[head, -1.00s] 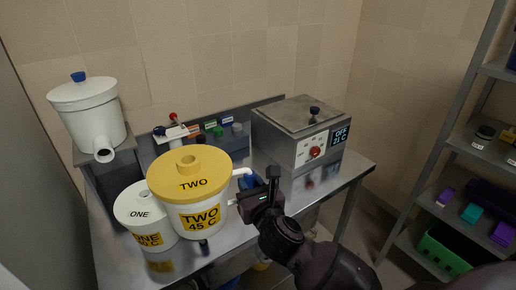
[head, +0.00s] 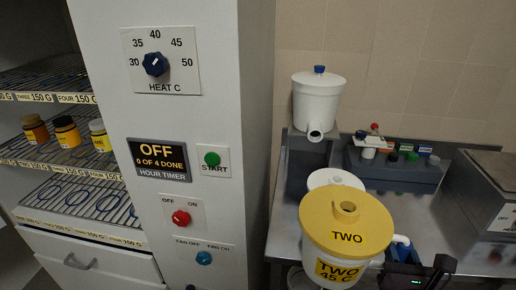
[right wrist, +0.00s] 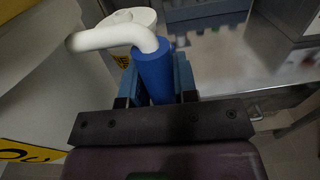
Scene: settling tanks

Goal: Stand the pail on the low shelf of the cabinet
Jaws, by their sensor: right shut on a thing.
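The pail (head: 322,268) is white with a yellow lid marked TWO and a yellow 45 C label. It is upright in front of the bench in the head view, its base cut off by the lower edge. My right gripper (head: 412,268) is at the right of the pail. In the right wrist view, my right gripper (right wrist: 155,92) is shut on the blue sleeve of the pail's white handle (right wrist: 110,38). The cabinet (head: 205,90) fills the left, with wire shelves; its low shelf (head: 85,200) is above a drawer and looks empty. My left gripper is out of view.
Several jars (head: 67,131) stand on the shelf above the low one. The cabinet's control panel has a dial (head: 155,64), timer and switches. A white lidded pail (head: 335,178) is behind the held pail. The steel bench (head: 285,225) bears a spouted white tank (head: 318,95).

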